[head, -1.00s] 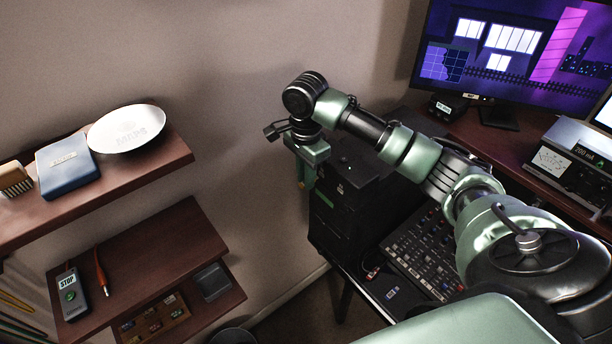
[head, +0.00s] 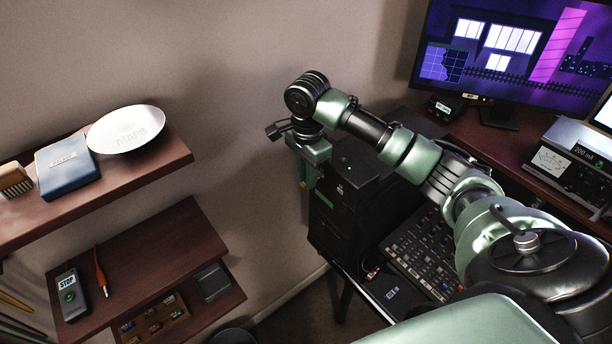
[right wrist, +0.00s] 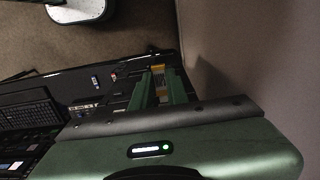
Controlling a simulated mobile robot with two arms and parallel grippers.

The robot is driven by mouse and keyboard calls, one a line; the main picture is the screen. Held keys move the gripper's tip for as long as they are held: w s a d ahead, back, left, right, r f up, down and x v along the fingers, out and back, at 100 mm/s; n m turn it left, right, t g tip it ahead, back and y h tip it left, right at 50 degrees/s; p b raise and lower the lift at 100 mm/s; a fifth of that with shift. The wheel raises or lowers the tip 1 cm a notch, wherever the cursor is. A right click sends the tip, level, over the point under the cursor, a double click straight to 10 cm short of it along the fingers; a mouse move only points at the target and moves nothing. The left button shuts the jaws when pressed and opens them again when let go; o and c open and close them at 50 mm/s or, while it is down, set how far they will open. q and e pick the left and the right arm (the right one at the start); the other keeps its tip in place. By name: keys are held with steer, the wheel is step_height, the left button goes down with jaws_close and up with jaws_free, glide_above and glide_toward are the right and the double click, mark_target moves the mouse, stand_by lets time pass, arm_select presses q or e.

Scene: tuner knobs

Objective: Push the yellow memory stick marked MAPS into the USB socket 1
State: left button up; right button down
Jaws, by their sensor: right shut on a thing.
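My right gripper (head: 306,182) hangs beside the left face of the black equipment case (head: 345,212), with its fingers pointing down. In the right wrist view its two green fingers (right wrist: 160,86) are close together, shut on the yellow memory stick (right wrist: 159,69), whose yellow-orange part shows at the fingertips. The MAPS marking cannot be read there. In the head view the stick is too small and shaded to tell apart from the fingers. I cannot make out USB socket 1 or whether the stick touches it. My left gripper is not in view.
A mixing panel (head: 425,245) lies right of the case, with a monitor (head: 520,50) behind. Wooden shelves at left hold a white plate (head: 126,129), a blue box (head: 67,166) and a STOP device (head: 69,295). The wall is close behind the gripper.

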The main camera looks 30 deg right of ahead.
steer(key=shift+d, duration=0.9)
steer(key=c, duration=1.3)
jaws_free()
steer(key=shift+d, duration=0.1)
steer(key=shift+w+r, duration=0.1)
steer(key=shift+r, duration=0.35)
step_height(320, 180, up, 6)
steer(key=shift+f+b, duration=0.2)
steer(key=shift+b, duration=0.55)
steer(key=shift+r, duration=0.7)
steer(key=shift+f, duration=0.1)
